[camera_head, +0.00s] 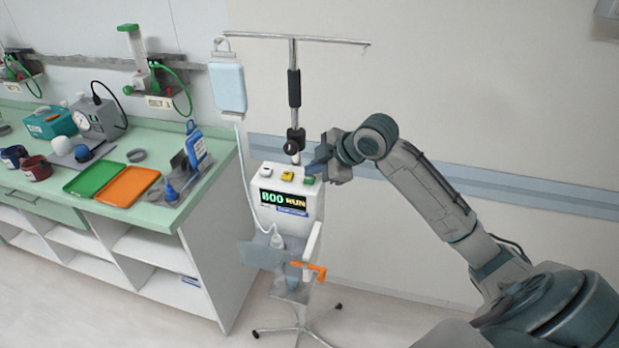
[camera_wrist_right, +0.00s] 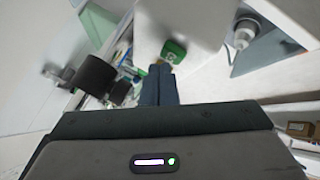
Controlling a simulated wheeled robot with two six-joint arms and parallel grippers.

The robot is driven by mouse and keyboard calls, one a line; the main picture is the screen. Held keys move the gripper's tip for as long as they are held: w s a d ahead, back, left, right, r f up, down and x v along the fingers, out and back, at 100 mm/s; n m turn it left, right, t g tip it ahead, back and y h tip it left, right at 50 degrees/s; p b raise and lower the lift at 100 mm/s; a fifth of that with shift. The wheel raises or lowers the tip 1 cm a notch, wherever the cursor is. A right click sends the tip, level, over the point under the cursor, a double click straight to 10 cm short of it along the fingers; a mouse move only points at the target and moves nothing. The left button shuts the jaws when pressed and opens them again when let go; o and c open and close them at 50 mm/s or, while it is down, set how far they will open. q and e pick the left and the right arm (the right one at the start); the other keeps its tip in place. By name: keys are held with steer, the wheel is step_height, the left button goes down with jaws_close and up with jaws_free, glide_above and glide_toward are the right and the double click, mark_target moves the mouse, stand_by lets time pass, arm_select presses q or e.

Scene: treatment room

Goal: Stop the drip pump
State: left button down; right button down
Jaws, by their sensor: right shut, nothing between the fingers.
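The drip pump (camera_head: 285,213) is a white box on a wheeled stand, its display (camera_head: 283,201) reading "800 RUN". On its top are a white button (camera_head: 265,171), a yellow button (camera_head: 287,175) and a green button (camera_head: 308,180). My right gripper (camera_head: 315,169) is shut and empty, its fingertips just above the green button. In the right wrist view the shut fingertips (camera_wrist_right: 161,70) point at the green button (camera_wrist_right: 174,51); I cannot tell whether they touch it. My left gripper is out of view.
A drip bag (camera_head: 227,86) hangs from the stand's crossbar (camera_head: 300,39), its tube running down to the pump. An orange lever (camera_head: 312,269) sits below the pump. The green counter (camera_head: 150,213) with trays stands to the left.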

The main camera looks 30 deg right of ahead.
mark_target(314, 180)
steer(key=shift+f, duration=0.5)
stand_by(0.7)
stand_by(0.3)
steer(key=shift+r+p, duration=0.9)
step_height(314, 180, up, 5)
steer(key=p, duration=0.5)
stand_by(0.6)
